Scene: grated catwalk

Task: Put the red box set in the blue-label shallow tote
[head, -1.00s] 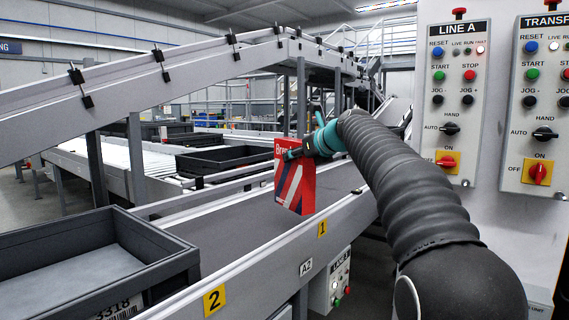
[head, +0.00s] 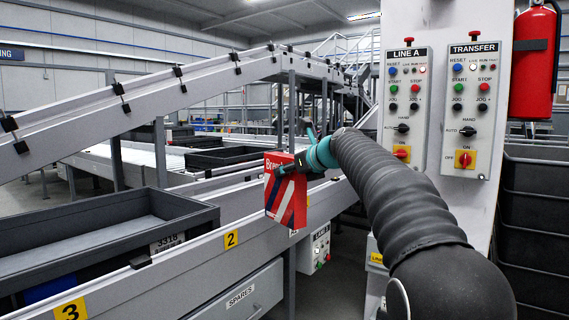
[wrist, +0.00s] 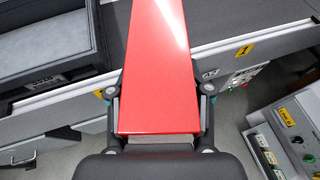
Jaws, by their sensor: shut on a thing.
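The red box set (head: 286,197), with white and dark blue stripes on its face, hangs upright from my gripper (head: 302,163). In the wrist view the red box set (wrist: 158,70) lies between the two fingers of my gripper (wrist: 158,97), which are shut on its sides. A dark grey shallow tote (head: 190,217) stands at the left with a white label reading 3318 and a blue patch low on its front. Part of a tote (wrist: 94,40) shows at upper left in the wrist view. The box is to the right of the tote, apart from it.
The conveyor rail (head: 200,256) with yellow number tags runs below the tote and box. Another dark tote (head: 222,156) sits on rollers further back. A pillar with control panels (head: 470,110), a fire extinguisher (head: 534,60) and stacked dark bins (head: 535,220) stand at the right.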

